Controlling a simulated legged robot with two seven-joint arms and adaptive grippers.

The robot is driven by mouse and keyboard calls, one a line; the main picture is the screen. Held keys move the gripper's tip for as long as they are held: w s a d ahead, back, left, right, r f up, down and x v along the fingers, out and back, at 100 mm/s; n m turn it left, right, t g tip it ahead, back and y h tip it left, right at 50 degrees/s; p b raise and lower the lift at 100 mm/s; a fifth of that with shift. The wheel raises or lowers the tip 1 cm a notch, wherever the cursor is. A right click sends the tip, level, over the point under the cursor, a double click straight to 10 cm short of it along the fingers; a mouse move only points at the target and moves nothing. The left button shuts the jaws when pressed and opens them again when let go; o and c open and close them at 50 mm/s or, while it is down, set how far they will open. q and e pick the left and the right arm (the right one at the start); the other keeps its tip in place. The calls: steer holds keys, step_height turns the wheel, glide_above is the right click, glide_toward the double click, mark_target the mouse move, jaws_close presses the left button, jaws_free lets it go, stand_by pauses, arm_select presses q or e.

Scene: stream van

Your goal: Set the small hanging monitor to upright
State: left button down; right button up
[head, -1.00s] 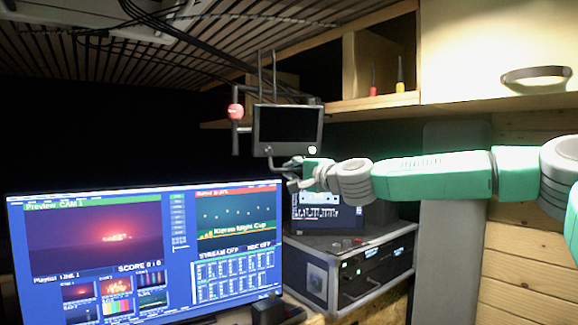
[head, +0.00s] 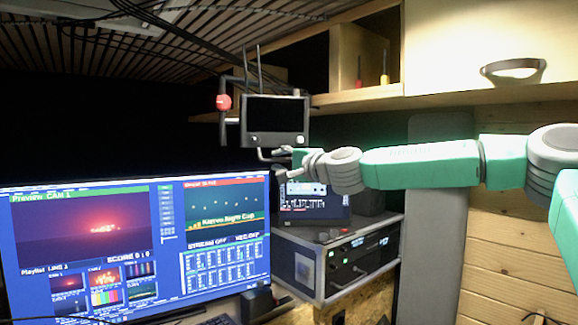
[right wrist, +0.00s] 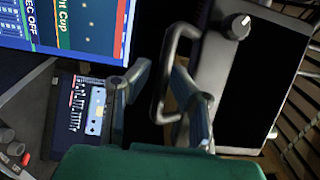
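The small hanging monitor (head: 275,118) has a dark screen and hangs from a dark bracket left of the shelf. Its frame looks nearly level; its forward or backward tilt is hard to judge. A looped handle (head: 264,154) sticks out under its lower edge. My right gripper (head: 287,160) is just below the monitor, close to the handle. Contact is not clear. My left gripper is out of view.
A large lit screen (head: 140,245) stands at lower left. A rack case (head: 340,262) with a small display (head: 312,200) on it sits below my right gripper. A wooden shelf (head: 360,98) is to the right. A red ball (head: 223,102) is on the bracket, with cables above.

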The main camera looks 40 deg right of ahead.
steer(key=s+d, duration=0.1)
steer(key=s, duration=1)
steer(key=shift+s+d+f, duration=0.15)
steer(key=shift+f, duration=0.25)
